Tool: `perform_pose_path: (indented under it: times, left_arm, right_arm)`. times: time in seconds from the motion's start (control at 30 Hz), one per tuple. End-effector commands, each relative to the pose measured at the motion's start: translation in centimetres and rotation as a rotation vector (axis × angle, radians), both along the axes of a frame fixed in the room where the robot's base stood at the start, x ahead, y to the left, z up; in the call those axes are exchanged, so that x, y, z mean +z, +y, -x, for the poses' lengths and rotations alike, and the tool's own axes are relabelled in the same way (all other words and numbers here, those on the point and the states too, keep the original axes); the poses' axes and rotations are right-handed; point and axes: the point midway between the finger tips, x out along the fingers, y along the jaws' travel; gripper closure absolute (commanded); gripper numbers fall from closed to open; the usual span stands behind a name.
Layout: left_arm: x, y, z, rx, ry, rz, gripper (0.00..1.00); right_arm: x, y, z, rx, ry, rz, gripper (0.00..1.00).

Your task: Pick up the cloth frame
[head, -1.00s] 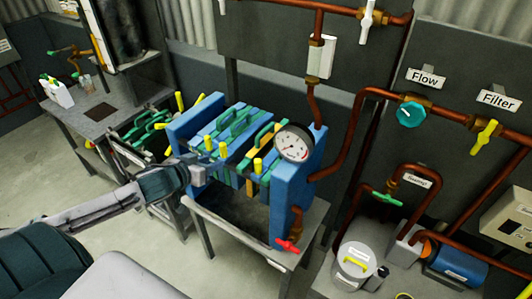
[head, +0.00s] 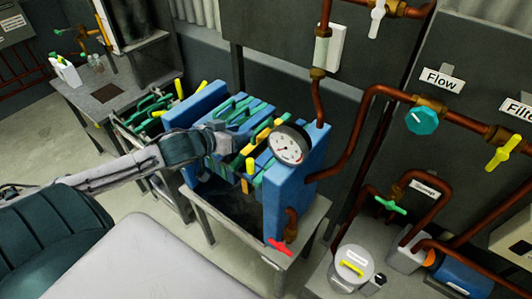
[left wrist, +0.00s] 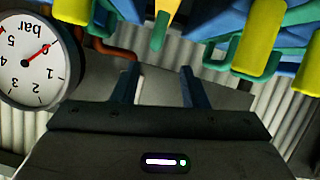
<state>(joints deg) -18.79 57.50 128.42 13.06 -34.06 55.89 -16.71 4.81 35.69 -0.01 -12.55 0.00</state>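The blue filter press (head: 290,190) stands on a small table and holds a row of blue and green plates with green handles (head: 236,112). One narrow orange-yellow plate (head: 262,132) sits among them; I cannot tell for sure which one is the cloth frame. It seems to show in the left wrist view as an orange strip (left wrist: 167,14) with a green handle (left wrist: 160,32). My left gripper (head: 228,140) is over the row of plates, partly hiding them. In the left wrist view its two fingers (left wrist: 158,82) are apart with nothing between them. My right gripper is not in view.
A round pressure gauge (head: 290,145) stands on the press's near end, close to the left gripper. Yellow knobs (left wrist: 258,35) stick out beside the plates. A rack of more frames (head: 150,112) stands behind. Copper pipes (head: 352,130) run along the right.

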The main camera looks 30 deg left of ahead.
Motion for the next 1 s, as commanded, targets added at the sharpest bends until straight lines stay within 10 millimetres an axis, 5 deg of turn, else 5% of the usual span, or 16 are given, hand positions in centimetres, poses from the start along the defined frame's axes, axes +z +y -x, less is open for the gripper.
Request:
perform_pose_path:
  times: [0.23, 0.63, 1.0]
  left_arm:
    - [-0.9, -0.5, -2.4, -0.001, -0.003, 0.007, 0.60]
    - [-1.6, -0.9, -4.1, -0.006, 0.000, 0.004, 0.60]
    - [-2.5, -1.8, -7.3, -0.004, 0.001, 0.008, 0.60]
  right_arm:
    - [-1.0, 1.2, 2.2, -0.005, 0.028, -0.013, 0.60]
    - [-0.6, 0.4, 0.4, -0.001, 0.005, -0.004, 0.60]
    - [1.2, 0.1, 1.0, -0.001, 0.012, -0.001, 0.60]
